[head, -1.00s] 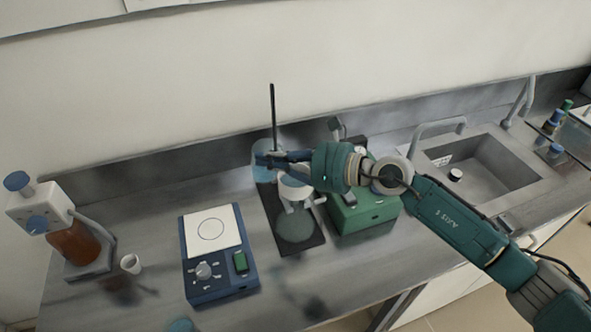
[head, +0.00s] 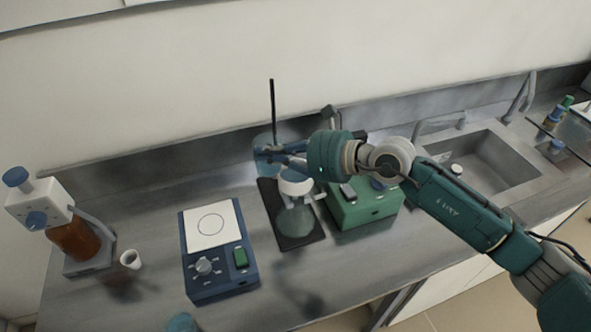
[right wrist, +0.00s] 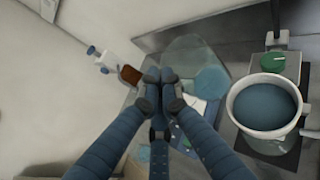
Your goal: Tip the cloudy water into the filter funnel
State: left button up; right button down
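My right gripper (head: 268,155) is shut on a clear beaker (head: 263,141) with bluish liquid low in it, held just behind and left of the white filter funnel (head: 296,187). The beaker also shows past my fingertips in the right wrist view (right wrist: 196,52); it looks tilted, and no falling stream can be made out. In that view the funnel (right wrist: 237,119) stands right of my fingers with blue-grey liquid inside. The funnel sits on a clear flask (head: 294,221) on a dark stand base with a black rod (head: 272,105). My left gripper is out of view.
A green pump box (head: 365,212) stands right of the flask. A blue hotplate (head: 222,285) stands to its left. An amber bottle with dispenser (head: 74,240) and a small white cup (head: 130,259) are further left. A sink (head: 490,165) is at the right.

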jog(key=shift+r, duration=2)
